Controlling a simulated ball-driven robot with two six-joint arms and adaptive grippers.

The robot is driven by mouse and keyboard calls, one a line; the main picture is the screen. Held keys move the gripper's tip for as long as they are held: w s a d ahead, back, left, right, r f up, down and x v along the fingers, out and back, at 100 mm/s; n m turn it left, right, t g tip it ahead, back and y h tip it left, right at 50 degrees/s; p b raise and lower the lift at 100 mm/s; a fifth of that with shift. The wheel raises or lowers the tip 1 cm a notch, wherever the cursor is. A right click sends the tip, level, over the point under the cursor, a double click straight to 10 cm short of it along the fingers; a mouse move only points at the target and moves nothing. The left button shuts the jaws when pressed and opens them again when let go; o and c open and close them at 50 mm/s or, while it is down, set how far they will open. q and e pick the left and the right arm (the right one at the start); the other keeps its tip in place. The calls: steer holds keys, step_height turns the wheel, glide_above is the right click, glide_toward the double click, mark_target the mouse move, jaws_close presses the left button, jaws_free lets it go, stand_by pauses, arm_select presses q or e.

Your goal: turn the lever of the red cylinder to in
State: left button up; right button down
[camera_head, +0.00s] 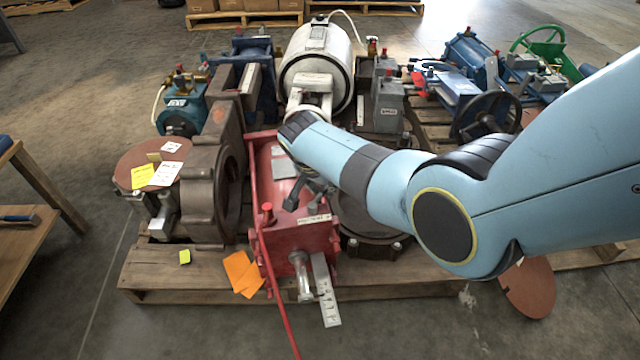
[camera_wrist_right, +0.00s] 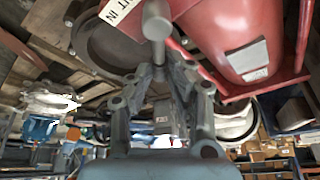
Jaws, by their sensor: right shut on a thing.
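The red cylinder (camera_head: 285,240) stands on the pallet, with a white label (camera_head: 314,219) on its upper edge. In the right wrist view the red body (camera_wrist_right: 240,40) fills the upper right, and a white label (camera_wrist_right: 118,10) with lettering ending in "IN" sits at the top. My right gripper (camera_head: 310,190) is low over the cylinder, partly hidden by my arm. In the wrist view the right gripper (camera_wrist_right: 158,70) is shut on a grey lever (camera_wrist_right: 156,22) with a rounded end beside the label. Which way the lever points is hard to tell. My left gripper is out of view.
A brown flanged valve (camera_head: 215,185) stands close on the left of the cylinder. A white tank (camera_head: 320,65) stands behind, and blue machines (camera_head: 465,80) at the back right. A long red bar (camera_head: 270,270) runs along the cylinder's left side. Bare floor lies in front of the pallet (camera_head: 200,280).

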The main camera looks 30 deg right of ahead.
mark_target(314, 204)
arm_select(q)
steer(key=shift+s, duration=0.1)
arm_select(e)
steer(key=shift+s, duration=0.1)
stand_by(0.3)
steer(key=c, duration=1.2)
jaws_free()
steer(key=shift+c, duration=0.2)
steer(key=shift+r, duration=0.1)
steer(key=v, duration=1.1)
steer(key=shift+a+r, duration=0.15)
steer(key=shift+r, duration=0.2)
